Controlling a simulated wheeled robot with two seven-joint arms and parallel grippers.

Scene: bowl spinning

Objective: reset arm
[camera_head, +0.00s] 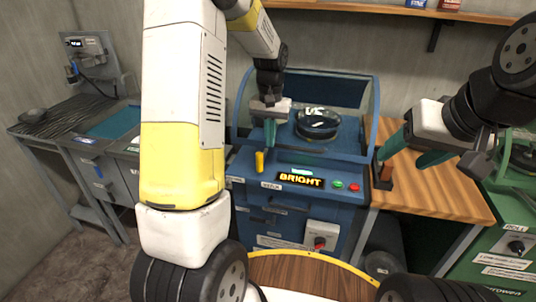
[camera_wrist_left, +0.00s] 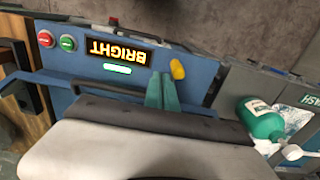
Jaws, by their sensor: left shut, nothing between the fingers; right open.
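My left gripper (camera_head: 270,135) is shut and empty. It hangs over the front left of the blue machine (camera_head: 262,205), left of a dark round bowl (camera_head: 318,124) in the machine's recess. In the left wrist view its teal fingertips (camera_wrist_left: 160,90) lie together beside the yellow lever (camera_wrist_left: 177,69); I cannot tell if they touch it. The lever also shows in the head view (camera_head: 259,162), below the fingers. My right gripper (camera_head: 411,156) is open and empty above the wooden table (camera_head: 435,190), right of the machine.
The machine's lit display (camera_head: 300,180) reads BRIGHT, beside green (camera_head: 338,184) and red (camera_head: 354,187) buttons. A small dark stand (camera_head: 383,180) is on the table's left edge. A green bottle (camera_wrist_left: 262,120) stands by the wash station. A green machine (camera_head: 510,235) is at right.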

